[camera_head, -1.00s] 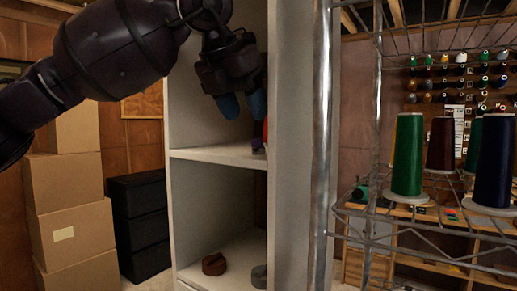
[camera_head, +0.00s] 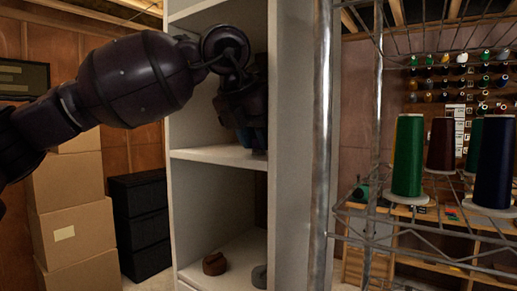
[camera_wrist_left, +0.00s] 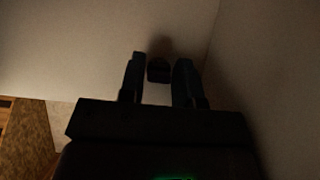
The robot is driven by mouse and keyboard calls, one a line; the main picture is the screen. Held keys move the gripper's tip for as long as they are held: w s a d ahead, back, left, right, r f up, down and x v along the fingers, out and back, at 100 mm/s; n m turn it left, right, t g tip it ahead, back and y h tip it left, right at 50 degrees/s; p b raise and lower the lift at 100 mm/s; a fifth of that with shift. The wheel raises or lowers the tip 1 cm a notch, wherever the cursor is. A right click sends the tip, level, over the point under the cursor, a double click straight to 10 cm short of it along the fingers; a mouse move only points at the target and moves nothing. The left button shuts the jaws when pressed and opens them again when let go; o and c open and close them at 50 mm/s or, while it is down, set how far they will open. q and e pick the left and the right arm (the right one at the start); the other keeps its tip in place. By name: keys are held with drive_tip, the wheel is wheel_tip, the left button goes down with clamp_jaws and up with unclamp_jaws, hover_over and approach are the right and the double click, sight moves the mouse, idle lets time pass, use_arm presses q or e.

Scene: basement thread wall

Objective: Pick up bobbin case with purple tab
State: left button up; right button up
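In the left wrist view the two fingers (camera_wrist_left: 159,78) stand apart, open, on either side of a small dark object (camera_wrist_left: 158,72). In the head view the gripper hides that spot. My right gripper is in neither view.
A brown round object (camera_head: 214,263) and a grey one (camera_head: 259,276) lie on the lower shelf. The unit's side wall (camera_head: 290,150) stands close right of my gripper. A metal rack with thread cones (camera_head: 408,155) is further right; cardboard boxes (camera_head: 75,210) stand left.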

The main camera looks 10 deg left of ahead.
use_arm(q)
drive_tip(key=c, duration=0.4)
drive_tip(key=shift+c, duration=0.3)
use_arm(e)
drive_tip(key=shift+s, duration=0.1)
